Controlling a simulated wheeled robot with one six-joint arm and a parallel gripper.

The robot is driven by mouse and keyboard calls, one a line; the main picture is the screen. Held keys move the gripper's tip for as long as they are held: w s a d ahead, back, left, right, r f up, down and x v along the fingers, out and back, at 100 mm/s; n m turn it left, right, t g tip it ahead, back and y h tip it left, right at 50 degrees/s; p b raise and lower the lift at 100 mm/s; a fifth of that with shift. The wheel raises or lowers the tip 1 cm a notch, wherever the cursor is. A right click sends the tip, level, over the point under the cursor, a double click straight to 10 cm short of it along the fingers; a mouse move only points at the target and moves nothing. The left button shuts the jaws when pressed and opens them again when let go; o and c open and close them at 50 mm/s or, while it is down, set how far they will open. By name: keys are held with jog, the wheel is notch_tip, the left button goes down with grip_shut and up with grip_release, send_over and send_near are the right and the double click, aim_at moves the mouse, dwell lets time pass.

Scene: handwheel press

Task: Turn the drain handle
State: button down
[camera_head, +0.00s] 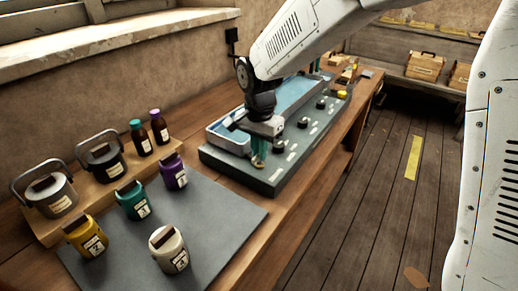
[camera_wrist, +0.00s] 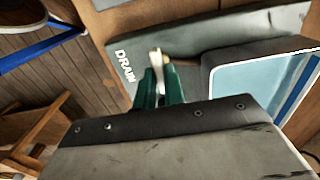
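The drain handle (camera_wrist: 157,62) is a small pale lever with a brass-coloured end, beside the white DRAIN lettering (camera_wrist: 124,66) on the grey-green panel. In the head view its brass-coloured end (camera_head: 258,163) shows just below my gripper (camera_head: 260,148) at the near end of the panel (camera_head: 275,185). In the wrist view my gripper's green fingers (camera_wrist: 160,84) stand on either side of the handle, with little or no gap showing, and look shut on it. The handle's lower part is hidden between the fingers.
A blue-lined basin (camera_head: 230,138) sits behind the handle, and it fills the right of the wrist view (camera_wrist: 255,95). Several dark knobs line the panel. Jars stand on a grey mat (camera_head: 215,225) and a wooden riser at left. The floor at right is mostly clear.

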jog(key=shift+n, duration=0.3)
jog(key=n, duration=0.3)
jog(key=shift+n, duration=0.3)
jog(key=n, duration=1.3)
jog(key=shift+n, duration=0.3)
dwell(0.3)
jog(key=c, duration=1.5)
grip_release()
